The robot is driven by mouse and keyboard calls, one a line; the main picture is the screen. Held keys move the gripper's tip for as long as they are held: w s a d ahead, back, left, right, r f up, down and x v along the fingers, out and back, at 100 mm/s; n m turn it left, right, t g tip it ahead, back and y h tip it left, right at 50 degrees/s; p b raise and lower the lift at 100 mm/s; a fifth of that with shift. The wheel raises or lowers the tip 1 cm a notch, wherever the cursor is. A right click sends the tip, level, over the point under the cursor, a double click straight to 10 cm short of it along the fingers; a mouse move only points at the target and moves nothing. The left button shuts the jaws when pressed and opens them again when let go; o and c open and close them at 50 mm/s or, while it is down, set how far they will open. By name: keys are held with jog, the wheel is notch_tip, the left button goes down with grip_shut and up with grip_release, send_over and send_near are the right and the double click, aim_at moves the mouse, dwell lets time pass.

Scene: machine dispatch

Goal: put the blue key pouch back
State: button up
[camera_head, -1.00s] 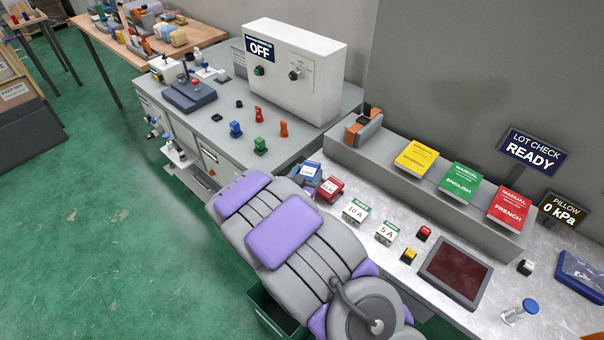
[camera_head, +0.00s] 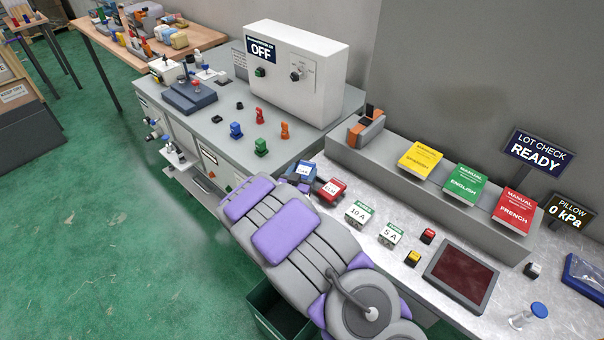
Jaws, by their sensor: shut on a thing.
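The blue key pouch (camera_head: 306,171), a small blue piece with a white label, is at the left end of the metal bench, beyond my arm. A similar red pouch (camera_head: 333,188) lies close to its right. My grey and purple arm reaches up from the lower right and covers the bench's front left edge. My gripper (camera_head: 298,181) is mostly hidden behind the arm's end; only small dark parts show beside the blue pouch. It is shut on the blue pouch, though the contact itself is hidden.
Boxes marked 10 A (camera_head: 359,212) and 5 A (camera_head: 391,235) stand right of the pouches. A grey ledge behind holds yellow, green (camera_head: 465,181) and red manuals and an orange-grey holder (camera_head: 366,127). A dark green bin (camera_head: 268,312) is below my arm.

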jog(key=shift+d+f, duration=0.25)
jog(key=shift+d, duration=0.05)
jog(key=o, duration=0.9)
jog(key=shift+d, duration=0.1)
jog(key=shift+a, duration=0.2)
jog(key=shift+r, duration=0.15)
jog(key=shift+s+a+r, duration=0.15)
jog(key=shift+s+a, duration=0.05)
jog(key=shift+s, duration=0.1)
jog(key=p+v, duration=0.2)
jog(key=v, duration=0.9)
jog(key=shift+s+d, duration=0.1)
jog(key=shift+s, duration=0.1)
jog(key=shift+w, duration=0.1)
